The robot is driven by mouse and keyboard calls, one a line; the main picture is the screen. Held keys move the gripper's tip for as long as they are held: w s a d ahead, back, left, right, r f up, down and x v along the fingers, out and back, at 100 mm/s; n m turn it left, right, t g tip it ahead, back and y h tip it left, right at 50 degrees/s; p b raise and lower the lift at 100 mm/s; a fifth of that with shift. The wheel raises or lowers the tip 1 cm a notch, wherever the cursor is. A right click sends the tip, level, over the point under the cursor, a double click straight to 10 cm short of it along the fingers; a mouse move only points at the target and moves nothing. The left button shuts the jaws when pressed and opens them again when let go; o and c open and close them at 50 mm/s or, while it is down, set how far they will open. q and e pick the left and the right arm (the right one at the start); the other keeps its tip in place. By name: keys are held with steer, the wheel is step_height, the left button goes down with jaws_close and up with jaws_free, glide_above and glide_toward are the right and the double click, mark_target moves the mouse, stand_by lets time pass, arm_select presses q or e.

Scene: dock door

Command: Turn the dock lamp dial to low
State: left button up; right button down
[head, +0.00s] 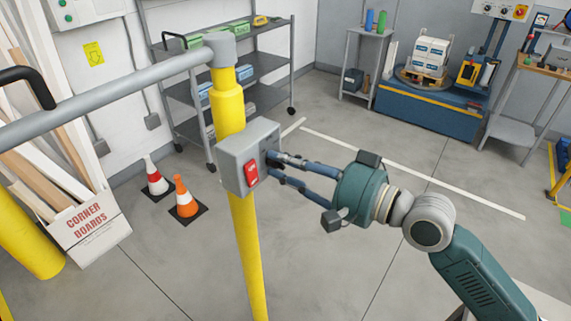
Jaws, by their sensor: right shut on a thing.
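A grey control box (238,153) is mounted on a yellow post. A red rocker switch (251,174) is on its front face. My right gripper (272,165) reaches in from the right, with its fingertips at the box's right-hand face. It is shut on a small dark dial (267,148) there. The fingers and the angle hide most of the dial, so its setting and any markings cannot be read. My left gripper is out of view.
A grey rail (130,92) runs left from the post top. Two cones (184,198) (155,177) and a corner boards carton (88,232) stand at left. A shelf rack (262,66) is behind. A blue pallet machine (425,108) is at back right. The middle floor is clear.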

steer(key=n, duration=0.5)
steer(key=shift+s+a+f+t, duration=0.15)
steer(key=shift+f+t, duration=0.1)
steer(key=shift+t, duration=0.05)
steer(key=shift+f+n+b, duration=0.15)
steer(key=shift+n+b, duration=0.15)
steer(key=shift+n, duration=1.2)
steer(key=shift+h, duration=0.3)
steer(key=c, duration=1.6)
jaws_free()
steer(key=shift+c, duration=0.2)
steer(key=shift+o, duration=0.6)
steer(key=v, duration=1.2)
